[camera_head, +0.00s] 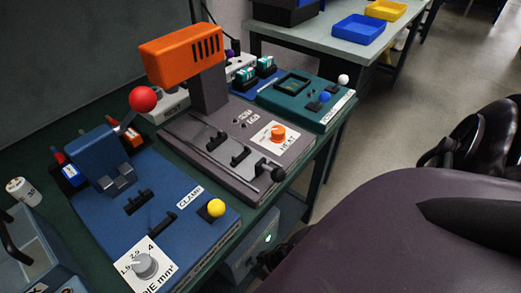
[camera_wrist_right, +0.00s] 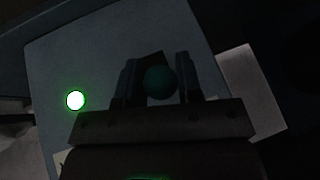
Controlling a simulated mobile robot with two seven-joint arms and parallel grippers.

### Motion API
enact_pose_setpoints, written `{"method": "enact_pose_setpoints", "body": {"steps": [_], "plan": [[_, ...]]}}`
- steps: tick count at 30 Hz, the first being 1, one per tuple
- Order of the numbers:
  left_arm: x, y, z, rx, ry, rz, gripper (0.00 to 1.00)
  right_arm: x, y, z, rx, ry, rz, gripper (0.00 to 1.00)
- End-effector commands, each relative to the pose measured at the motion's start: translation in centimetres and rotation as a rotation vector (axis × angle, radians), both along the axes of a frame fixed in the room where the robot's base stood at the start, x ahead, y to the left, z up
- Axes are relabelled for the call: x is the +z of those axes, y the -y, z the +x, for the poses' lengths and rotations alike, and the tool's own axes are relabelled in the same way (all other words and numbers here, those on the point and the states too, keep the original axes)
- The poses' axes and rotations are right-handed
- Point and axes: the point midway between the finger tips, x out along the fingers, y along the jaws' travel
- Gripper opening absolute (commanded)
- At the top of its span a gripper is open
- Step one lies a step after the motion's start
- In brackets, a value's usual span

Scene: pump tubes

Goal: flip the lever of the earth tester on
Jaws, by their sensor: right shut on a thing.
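The earth tester (camera_head: 243,258) is a grey-blue box low under the bench, partly hidden by the table edge and my own arm. Its front also fills much of the right wrist view (camera_wrist_right: 80,60), which is dark. A round green lamp (camera_wrist_right: 75,100) on it is lit. The lever's dark teal ball knob (camera_wrist_right: 160,82) sits between the two fingers of my right gripper (camera_wrist_right: 157,76), which is shut on it. The lever's stem and its exact tilt are hidden. My left gripper is in neither view.
A green bench carries a blue clamp unit (camera_head: 165,230), a grey heat unit (camera_head: 260,165) with an orange head (camera_head: 185,55), and a teal unit (camera_head: 310,90). A table behind holds blue and yellow trays. The floor to the right is partly clear.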

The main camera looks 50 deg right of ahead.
Motion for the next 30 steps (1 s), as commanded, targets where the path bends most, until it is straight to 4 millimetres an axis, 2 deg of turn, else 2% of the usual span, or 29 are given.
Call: {"method": "enact_pose_setpoints", "body": {"steps": [19,20,21,24,25,30], "plan": [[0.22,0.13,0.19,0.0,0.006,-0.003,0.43,0.1,0.03,0.06,0.0,-0.022,-0.002,0.0],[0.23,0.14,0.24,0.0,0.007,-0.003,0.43,0.1,0.03,0.07,0.0,-0.022,-0.002,0.35],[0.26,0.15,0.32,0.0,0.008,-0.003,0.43,0.11,0.03,0.08,0.0,-0.022,-0.002,0.41],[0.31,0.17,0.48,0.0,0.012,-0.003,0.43,0.11,0.02,0.08,0.0,-0.022,-0.002,0.56],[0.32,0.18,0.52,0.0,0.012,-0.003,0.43,0.11,0.02,0.08,0.0,-0.022,-0.002,0.58],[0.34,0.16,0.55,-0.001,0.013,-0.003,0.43,0.1,0.01,0.08,0.001,-0.022,-0.002,0.58]]}}
